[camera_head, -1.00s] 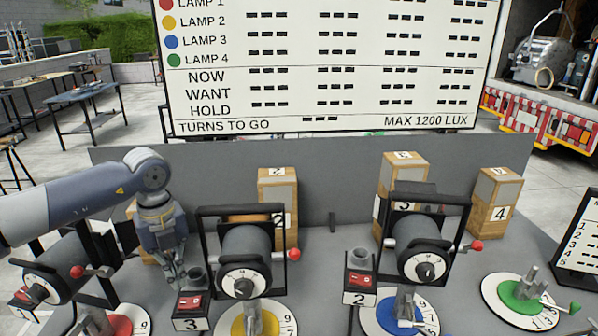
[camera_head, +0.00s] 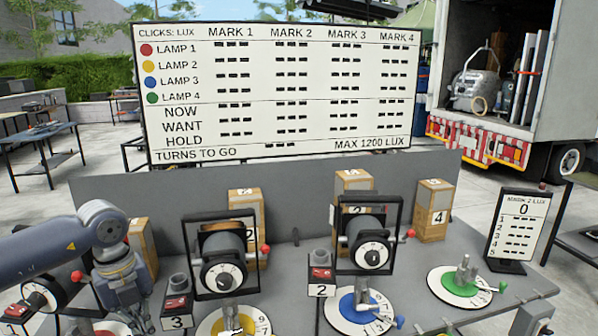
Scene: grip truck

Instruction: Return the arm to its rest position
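My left arm comes in from the left, with its grey wrist bent downward. My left gripper (camera_head: 138,316) hangs over the left part of the grey bench, left of the red switch box marked 3 (camera_head: 177,309). Its fingertips are small and near the lower edge of the picture, so its opening is unclear. I see nothing held in it. My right gripper is not in view.
Lamps in black frames stand on the bench, one by the yellow dial (camera_head: 222,322) and one by the blue dial (camera_head: 350,312). A green dial (camera_head: 462,281) lies right. Numbered wooden blocks (camera_head: 433,215) line the back panel. A lux sign (camera_head: 517,225) stands far right.

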